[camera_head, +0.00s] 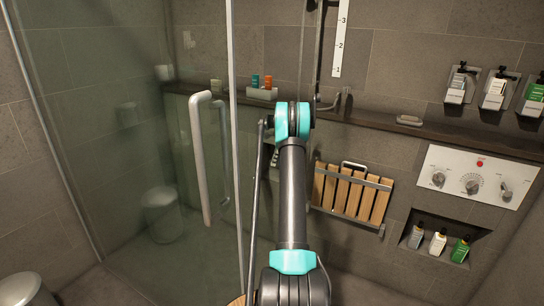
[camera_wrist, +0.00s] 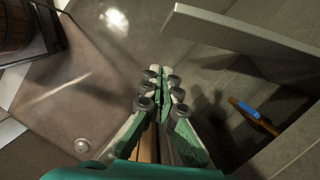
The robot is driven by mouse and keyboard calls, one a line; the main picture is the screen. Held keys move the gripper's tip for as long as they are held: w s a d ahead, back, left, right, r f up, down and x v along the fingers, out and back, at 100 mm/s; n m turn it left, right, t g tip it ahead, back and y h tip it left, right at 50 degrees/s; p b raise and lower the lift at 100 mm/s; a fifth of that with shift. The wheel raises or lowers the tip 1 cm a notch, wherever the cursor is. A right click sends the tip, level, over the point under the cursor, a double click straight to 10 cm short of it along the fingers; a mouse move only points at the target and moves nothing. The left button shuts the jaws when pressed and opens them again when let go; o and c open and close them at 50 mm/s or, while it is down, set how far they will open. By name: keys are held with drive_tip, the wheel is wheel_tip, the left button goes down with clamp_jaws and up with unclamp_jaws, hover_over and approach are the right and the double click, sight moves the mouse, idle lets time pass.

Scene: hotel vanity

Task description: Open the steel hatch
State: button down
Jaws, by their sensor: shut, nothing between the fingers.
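The wrist view looks down past my gripper (camera_wrist: 172,80), whose green fingers are together with nothing between them. A pale grey flat panel (camera_wrist: 245,32) juts across the upper right of that view, apart from the fingertips; it may be the steel hatch, but I cannot tell for sure. A shiny grey surface with a bright reflection lies at the upper left, with a small round knob or cap (camera_wrist: 83,145) below it. No steel hatch can be made out in the head view, where my arm hides part of the wall and my gripper does not show.
In the wrist view a blue and orange stick-like item (camera_wrist: 250,111) lies at right, and a wooden tub (camera_wrist: 14,28) stands at upper left. The head view shows a glass door handle (camera_head: 201,155), a slatted wooden seat (camera_head: 350,193), a control panel (camera_head: 477,177) and a bottle niche (camera_head: 445,218).

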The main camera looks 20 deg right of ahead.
drive_tip(key=w+a+f, duration=0.1)
drive_tip(key=a+f, duration=0.3)
drive_tip(key=a, duration=0.1)
drive_tip(key=shift+w+f, duration=0.2)
drive_tip(key=shift+w, duration=0.2)
drive_tip(key=w+a+m+t+h, duration=0.1)
drive_tip(key=w+a+m, duration=0.5)
drive_tip(key=w+a, duration=0.3)
drive_tip(key=shift+a, duration=2.3)
drive_tip(key=shift+w, duration=0.1)
